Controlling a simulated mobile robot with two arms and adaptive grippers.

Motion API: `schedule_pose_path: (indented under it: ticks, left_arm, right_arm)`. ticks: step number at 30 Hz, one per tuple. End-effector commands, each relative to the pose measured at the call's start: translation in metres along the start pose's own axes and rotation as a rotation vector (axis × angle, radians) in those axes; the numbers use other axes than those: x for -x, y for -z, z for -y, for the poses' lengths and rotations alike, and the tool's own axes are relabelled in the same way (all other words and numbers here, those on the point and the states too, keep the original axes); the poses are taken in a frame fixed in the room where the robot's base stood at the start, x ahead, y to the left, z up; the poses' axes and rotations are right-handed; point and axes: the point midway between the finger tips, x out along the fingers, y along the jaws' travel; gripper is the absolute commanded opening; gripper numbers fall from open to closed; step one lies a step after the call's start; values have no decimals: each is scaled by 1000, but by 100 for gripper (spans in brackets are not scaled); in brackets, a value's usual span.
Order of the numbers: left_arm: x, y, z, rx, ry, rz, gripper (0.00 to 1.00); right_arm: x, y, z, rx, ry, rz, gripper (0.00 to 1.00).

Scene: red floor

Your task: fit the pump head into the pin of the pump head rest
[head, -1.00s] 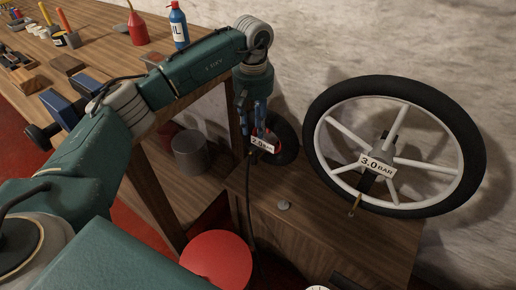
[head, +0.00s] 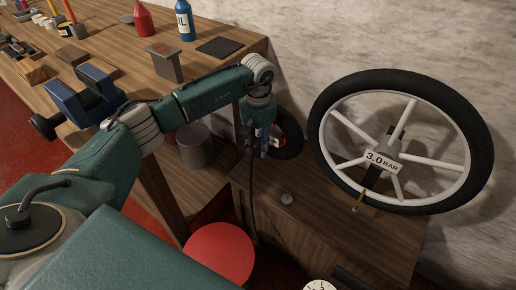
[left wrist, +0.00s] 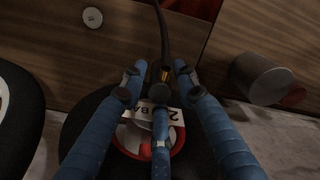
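My left gripper (head: 263,150) points down in front of the small wheel (head: 289,136). Its blue fingers are spread. In the left wrist view the left gripper (left wrist: 159,88) has its fingertips around the brass end (left wrist: 164,75) of a black hose (left wrist: 161,35), with gaps on both sides. The pump head itself is dark and largely hidden there; I cannot tell whether a finger touches it. The hose (head: 251,195) runs down from the gripper. A small silver disc (head: 287,198), possibly the pump head rest, sits on the wooden cabinet; no pin is clear. My right gripper is not seen.
A large wheel (head: 338,108) marked 3.0 BAR stands right of the gripper, against the wall. A grey cylinder (head: 196,146) stands left of it. A red round top (head: 219,252) is in front. The workbench (head: 215,62) with bottles and tools is behind my left arm.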

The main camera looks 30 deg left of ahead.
Motion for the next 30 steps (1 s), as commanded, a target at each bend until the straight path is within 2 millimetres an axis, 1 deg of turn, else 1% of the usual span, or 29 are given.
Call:
schedule_pose_path:
  ticks: [4,6,8,9,17,20,23,25,30]
  left_arm:
    - [0,0,0,0,0,0,30]
    - [1,0,0,0,0,0,16]
    - [1,0,0,0,0,0,4]
    - [1,0,0,0,0,0,0]
    - [2,0,0,1,-1,-1,0]
    - [8,1,0,1,-1,-2,0]
    - [23,2,0,0,-3,-4,0]
    - [38,2,0,1,-3,-5,0]
    - [72,1,0,-1,-2,-3,0]
  right_arm:
    - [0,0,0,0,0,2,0]
    - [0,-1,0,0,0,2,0]
    - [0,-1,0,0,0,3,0]
    - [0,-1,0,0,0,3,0]
    - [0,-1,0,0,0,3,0]
    - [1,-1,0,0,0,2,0]
    - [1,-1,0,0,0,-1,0]
    - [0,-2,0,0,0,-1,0]
    - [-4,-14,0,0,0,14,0]
